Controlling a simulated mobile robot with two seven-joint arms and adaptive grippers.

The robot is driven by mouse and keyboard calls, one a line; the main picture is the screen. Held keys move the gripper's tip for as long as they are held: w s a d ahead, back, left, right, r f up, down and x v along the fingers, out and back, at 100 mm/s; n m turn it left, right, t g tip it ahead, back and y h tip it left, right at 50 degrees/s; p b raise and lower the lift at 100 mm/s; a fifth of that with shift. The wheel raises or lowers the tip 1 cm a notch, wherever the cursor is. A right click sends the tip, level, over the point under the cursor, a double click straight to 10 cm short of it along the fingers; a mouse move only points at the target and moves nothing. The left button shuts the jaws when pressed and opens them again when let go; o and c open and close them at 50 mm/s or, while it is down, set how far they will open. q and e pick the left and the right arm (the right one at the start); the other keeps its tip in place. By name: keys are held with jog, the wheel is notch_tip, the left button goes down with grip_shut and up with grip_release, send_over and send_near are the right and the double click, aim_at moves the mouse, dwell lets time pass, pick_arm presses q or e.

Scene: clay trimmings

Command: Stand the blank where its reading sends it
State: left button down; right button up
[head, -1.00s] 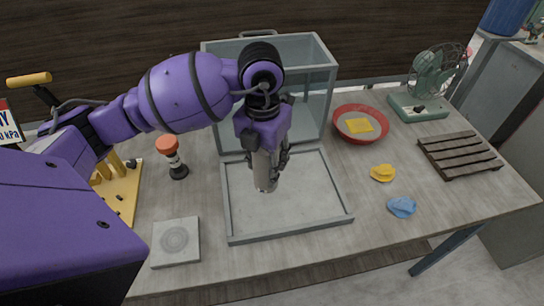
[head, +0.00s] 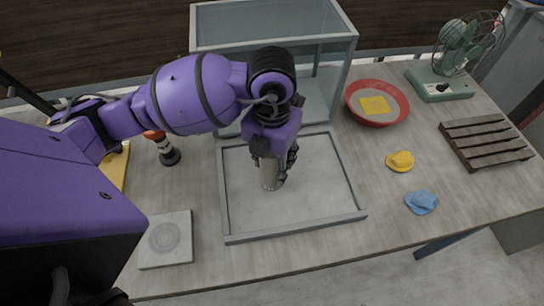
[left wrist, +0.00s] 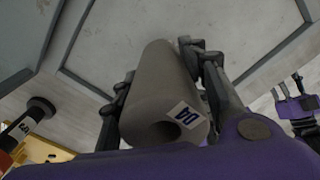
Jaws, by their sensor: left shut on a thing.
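The blank is a grey clay cylinder with a hole in its end; in the left wrist view the blank (left wrist: 158,85) carries a white label (left wrist: 185,115) with dark characters like "DA", seen at a slant. My left gripper (head: 272,165) is shut on the blank (head: 269,182), with fingers on both sides. The blank is upright over the grey tray (head: 290,236), inside its rim; I cannot tell whether its foot touches the floor.
A glass-sided case (head: 340,75) stands behind the tray. Left are an orange-topped tool (head: 168,152) and a square slab (head: 166,240). Right are a red bowl (head: 352,105), yellow lump (head: 400,161), blue lump (head: 421,202), slatted rack (head: 485,142) and green fan (head: 440,90).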

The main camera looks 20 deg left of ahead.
pick_arm(q)
jog(key=shift+s+d, duration=0.1)
jog(key=shift+d, duration=0.15)
jog(key=c, duration=1)
grip_release()
jog(key=shift+a+f, duration=0.1)
notch_tip(320, 180, up, 12)
jog(key=shift+r+p, duration=0.25)
jog(key=shift+p, duration=0.15)
